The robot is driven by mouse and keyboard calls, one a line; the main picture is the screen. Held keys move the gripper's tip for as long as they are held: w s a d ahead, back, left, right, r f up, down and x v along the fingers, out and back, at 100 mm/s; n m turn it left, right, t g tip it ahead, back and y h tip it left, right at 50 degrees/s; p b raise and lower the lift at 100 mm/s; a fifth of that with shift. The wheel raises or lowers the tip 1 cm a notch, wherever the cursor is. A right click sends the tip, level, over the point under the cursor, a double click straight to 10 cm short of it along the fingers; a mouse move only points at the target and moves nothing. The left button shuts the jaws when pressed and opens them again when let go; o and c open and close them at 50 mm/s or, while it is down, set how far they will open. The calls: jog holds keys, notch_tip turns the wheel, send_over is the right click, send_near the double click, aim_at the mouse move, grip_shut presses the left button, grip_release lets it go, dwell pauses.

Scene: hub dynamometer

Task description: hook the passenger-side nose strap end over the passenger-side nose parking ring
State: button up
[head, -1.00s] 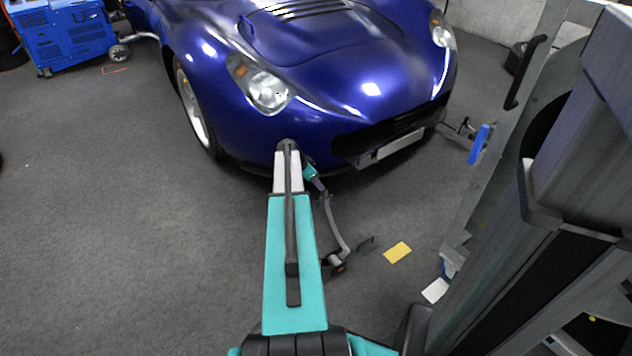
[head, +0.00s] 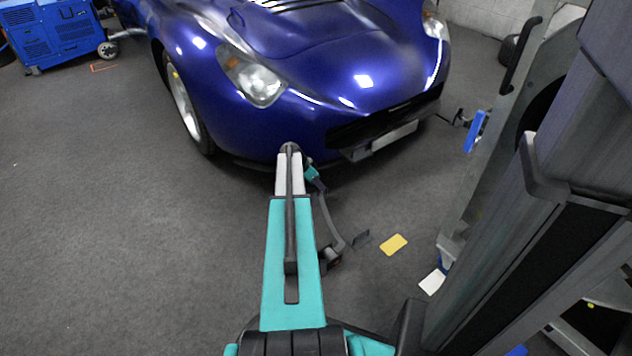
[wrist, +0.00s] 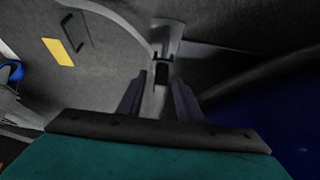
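My gripper (head: 314,176) is partly hidden behind my teal arm, low in front of the blue car's nose (head: 270,130). In the wrist view its two dark fingers (wrist: 158,84) stand on either side of a pale grey strip with a dark piece at its tip, which looks like the strap end (wrist: 158,104). They appear closed on it. The grey strap (head: 328,222) curves from the gripper down to a dark fitting (head: 330,260) on the floor. I cannot make out the parking ring in either view.
A blue piece (head: 475,131) stands right of the car. A blue machine (head: 45,38) stands back left. The left floor is clear.

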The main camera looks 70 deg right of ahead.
jog(key=shift+s+d+f, duration=0.1)
jog(key=shift+d+f, duration=0.05)
jog(key=shift+f, duration=0.15)
grip_shut()
jog(key=shift+s, duration=0.15)
dwell(1.2)
jog(key=shift+w+r, duration=0.25)
jog(key=shift+r, duration=0.4)
dwell(0.9)
jog(key=shift+r+p, duration=0.15)
jog(key=shift+p, duration=0.2)
jog(key=shift+r+p, duration=0.9)
jog(key=shift+r, duration=0.9)
